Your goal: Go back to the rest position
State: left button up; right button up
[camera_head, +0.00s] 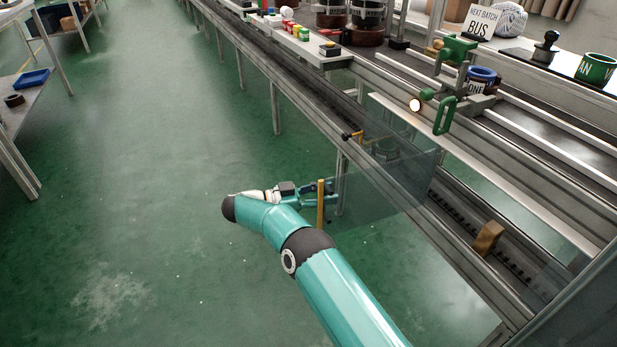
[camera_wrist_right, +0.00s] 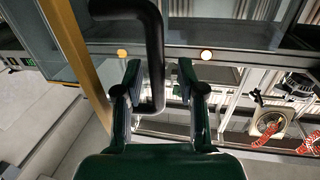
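My right arm reaches in from the bottom of the head view, and its gripper (camera_head: 318,195) is by the edge of a clear guard panel (camera_head: 395,190) with a yellow edge strip (camera_head: 320,205). In the right wrist view the two fingers of the gripper (camera_wrist_right: 160,70) stand apart. A black bar handle (camera_wrist_right: 154,45) shows between them, with a gap to the right finger. I cannot tell whether the left finger touches it. My left arm and gripper are not in view.
The line's metal rails (camera_head: 300,90) run along the right side, with a green fixture (camera_head: 445,112), a blue-rimmed cup (camera_head: 481,78) and a "NEXT BATCH BUS" sign (camera_head: 480,22) on it. A shelf with a blue tray (camera_head: 31,79) stands far left. The green floor (camera_head: 150,180) between is clear.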

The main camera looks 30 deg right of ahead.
jog(key=w+a+f+n+t+y, duration=0.3)
jog(key=w+a+f+n+t, duration=0.2)
jog(key=w+f+n+t, duration=0.65)
jog(key=s+a+f+n+t+y, duration=0.3)
jog(key=s+a+f+t+y, duration=0.1)
jog(key=f+y, duration=0.2)
jog(key=s+a+f+n+g+y, duration=0.2)
jog(key=s+a+f+y, duration=0.35)
jog(key=s, duration=0.35)
jog(key=s+a+f+n+g+y, duration=0.2)
jog(key=s+a+f+g+y, duration=0.25)
jog(key=s, duration=0.55)
jog(key=s+a+g+y, duration=0.1)
jog(key=s+a+g, duration=0.15)
jog(key=s, duration=0.65)
jog(key=s+a+g+y, duration=0.1)
jog(key=s+a, duration=0.2)
jog(key=s, duration=0.6)
notch_tip(320, 180, up, 30)
jog(key=p, duration=2.9)
jog(key=shift+w+n, duration=0.35)
jog(key=shift+n, duration=0.1)
